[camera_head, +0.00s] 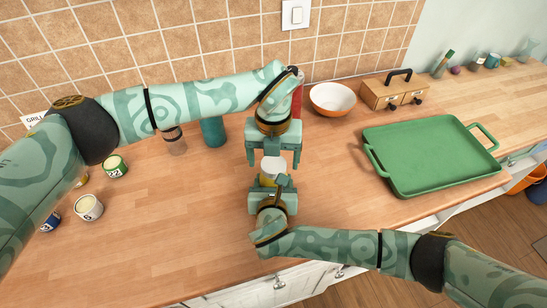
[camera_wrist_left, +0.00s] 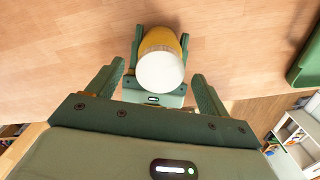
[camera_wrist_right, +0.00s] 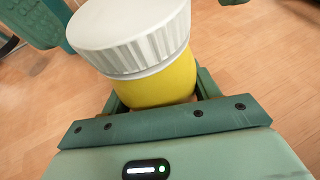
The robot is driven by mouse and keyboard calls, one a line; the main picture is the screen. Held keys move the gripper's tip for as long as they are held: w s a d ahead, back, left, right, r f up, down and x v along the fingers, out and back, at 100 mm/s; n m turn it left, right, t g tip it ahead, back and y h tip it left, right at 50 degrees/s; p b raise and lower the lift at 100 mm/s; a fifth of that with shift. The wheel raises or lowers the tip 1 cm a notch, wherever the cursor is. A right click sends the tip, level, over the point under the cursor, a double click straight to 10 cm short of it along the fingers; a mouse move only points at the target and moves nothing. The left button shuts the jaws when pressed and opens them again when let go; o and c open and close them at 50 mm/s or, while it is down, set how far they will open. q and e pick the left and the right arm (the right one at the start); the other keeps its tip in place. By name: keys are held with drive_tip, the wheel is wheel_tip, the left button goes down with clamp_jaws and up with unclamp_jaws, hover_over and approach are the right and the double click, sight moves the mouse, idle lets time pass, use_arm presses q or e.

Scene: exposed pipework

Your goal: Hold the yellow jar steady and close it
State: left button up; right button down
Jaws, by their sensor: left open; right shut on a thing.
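The yellow jar (camera_wrist_right: 160,86) stands upright with a ribbed white lid (camera_wrist_right: 130,30) on its mouth. A pale band shows under the lid's rim; I cannot tell how tightly it is seated. In the head view the lid (camera_head: 274,162) hides much of the jar. My right gripper (camera_head: 272,188) is shut around the yellow body from the front. My left gripper (camera_head: 273,158) is open behind and above, its fingers apart on either side of the lid, not clearly touching it. In the left wrist view the lid (camera_wrist_left: 160,72) shows between and beyond the open fingers.
Paint tins (camera_head: 89,207) and a teal cup (camera_head: 213,132) stand left. The counter's front edge is close to my right arm.

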use_arm(q)
wheel_tip(320, 180, up, 12)
drive_tip(key=shift+f, duration=0.25)
use_arm(e)
drive_tip(key=shift+c, duration=1.5)
unclamp_jaws()
use_arm(q)
wheel_tip(320, 180, up, 5)
drive_tip(key=p, duration=0.3)
drive_tip(key=shift+s+f+p, duration=0.15)
drive_tip(key=shift+f+p, duration=0.05)
drive_tip(key=shift+p, duration=0.2)
use_arm(e)
drive_tip(key=v, duration=1.6)
drive_tip(key=shift+s+r, duration=0.1)
